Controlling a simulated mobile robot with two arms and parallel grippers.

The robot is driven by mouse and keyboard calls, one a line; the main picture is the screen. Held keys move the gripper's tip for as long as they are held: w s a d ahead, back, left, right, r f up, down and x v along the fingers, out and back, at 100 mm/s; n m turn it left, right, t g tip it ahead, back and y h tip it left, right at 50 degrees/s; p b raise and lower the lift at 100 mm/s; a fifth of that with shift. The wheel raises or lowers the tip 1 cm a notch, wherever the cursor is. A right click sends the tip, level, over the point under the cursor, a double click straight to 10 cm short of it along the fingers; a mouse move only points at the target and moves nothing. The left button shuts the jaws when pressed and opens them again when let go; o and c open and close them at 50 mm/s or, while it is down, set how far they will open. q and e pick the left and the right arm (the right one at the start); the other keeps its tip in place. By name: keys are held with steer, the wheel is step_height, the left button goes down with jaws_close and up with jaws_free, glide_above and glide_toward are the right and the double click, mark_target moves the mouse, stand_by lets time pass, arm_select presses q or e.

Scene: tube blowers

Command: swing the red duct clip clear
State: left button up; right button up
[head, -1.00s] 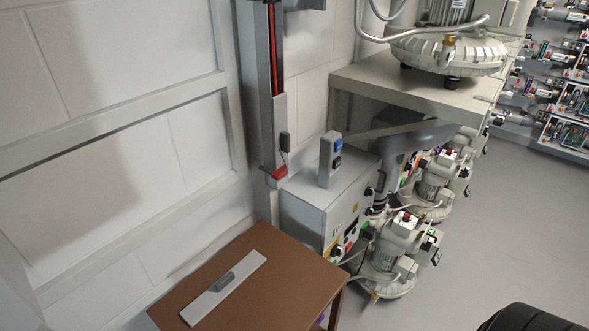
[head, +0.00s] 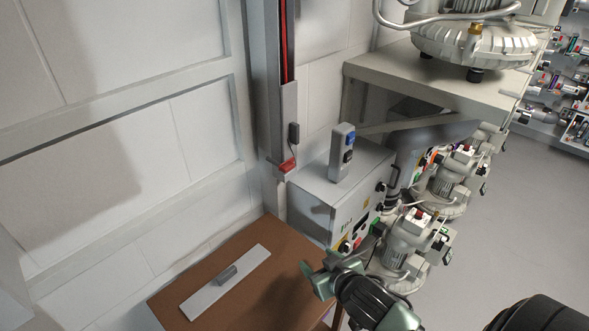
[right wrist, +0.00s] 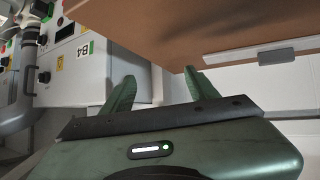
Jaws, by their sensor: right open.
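The red duct clip (head: 287,166) is a small red piece at the lower end of the grey vertical duct (head: 289,110) on the wall, in the head view. Red cable shows inside the duct above it. My right gripper (head: 338,258) is low in the head view, below and to the right of the clip and well apart from it. Its green fingers are spread and empty. The right wrist view shows the same open fingers (right wrist: 160,78), with nothing between them. The clip is not visible in that view. My left gripper is not in view.
A grey control box (head: 325,205) with a switch unit (head: 342,152) on top stands right of the clip. A brown table (head: 258,297) bearing a grey plate (head: 226,283) is below. Blowers (head: 405,248) stand right, beside a bench (head: 430,88). Open floor lies farther right.

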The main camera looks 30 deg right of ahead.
steer(key=w+d+r+n+t+y, duration=0.1)
steer(key=w+d+r+t+y, duration=0.3)
steer(key=w+r, duration=0.5)
steer(key=n+t+y, duration=0.2)
steer(key=n+y, duration=0.1)
glide_toward(290, 167)
steer(key=p+x, duration=0.1)
steer(key=x, duration=0.7)
steer(key=shift+w, duration=0.25)
jaws_close()
